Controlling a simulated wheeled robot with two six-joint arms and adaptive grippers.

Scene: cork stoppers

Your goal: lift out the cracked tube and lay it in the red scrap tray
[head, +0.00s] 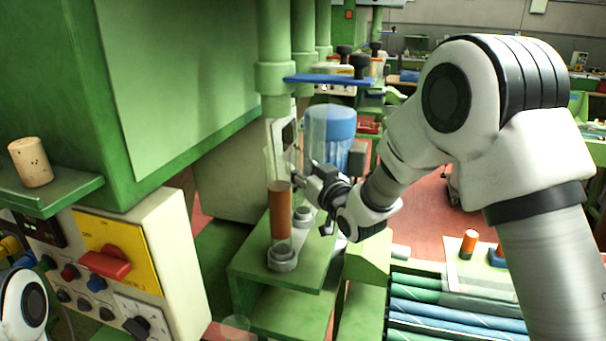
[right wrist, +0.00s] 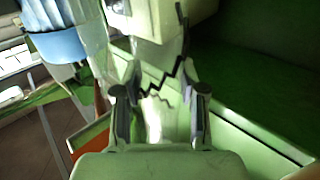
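A tall clear tube (head: 281,215) with brown liquid in its lower part stands upright in a grey ring holder (head: 283,262) on a green ledge. My right gripper (head: 305,175) is at the tube's right side, at about mid height. In the right wrist view, jagged dark crack lines run across the clear tube (right wrist: 160,98). My right gripper's two fingers (right wrist: 160,110) stand on either side of it; whether they press on the glass is unclear. My left gripper is out of view. I cannot make out the red scrap tray for certain.
A cork stopper (head: 30,162) stands on a green shelf (head: 60,192) at the left, above a control panel (head: 110,265) with a red handle. A blue-topped container (head: 332,135) is behind the tube. Green and blue rolls (head: 440,310) lie at lower right. A green machine housing rises close left.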

